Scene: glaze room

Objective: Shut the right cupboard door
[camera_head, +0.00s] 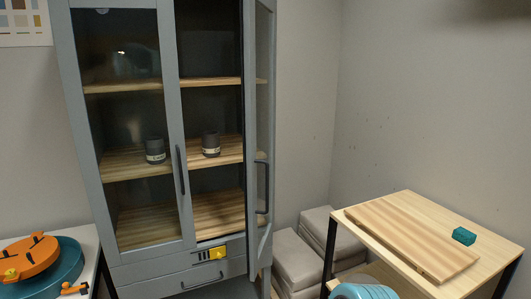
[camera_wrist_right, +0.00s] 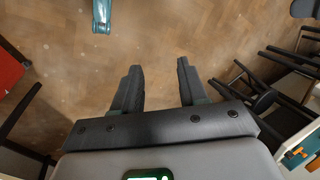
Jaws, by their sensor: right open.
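The grey cupboard (camera_head: 185,250) stands left of centre in the head view. Its right door (camera_head: 263,150) is swung outward and stands open, seen nearly edge-on, with a dark bar handle (camera_head: 266,188). The left door (camera_head: 128,100) is shut, with its handle (camera_head: 181,170) near the middle. My right gripper (camera_wrist_right: 158,72) shows only in the right wrist view. Its two dark fingers are apart with nothing between them, over a brown floor. Neither gripper shows in the head view, and the door does not show in the wrist view.
Dark cups (camera_head: 211,144) stand on the wooden shelves. Grey padded blocks (camera_head: 301,262) lie right of the cupboard. A table (camera_head: 455,219) at the right holds a board (camera_head: 412,240) and a teal block (camera_head: 464,236). An orange disc (camera_head: 28,257) sits at the left. Dark furniture legs (camera_wrist_right: 262,85) show in the wrist view.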

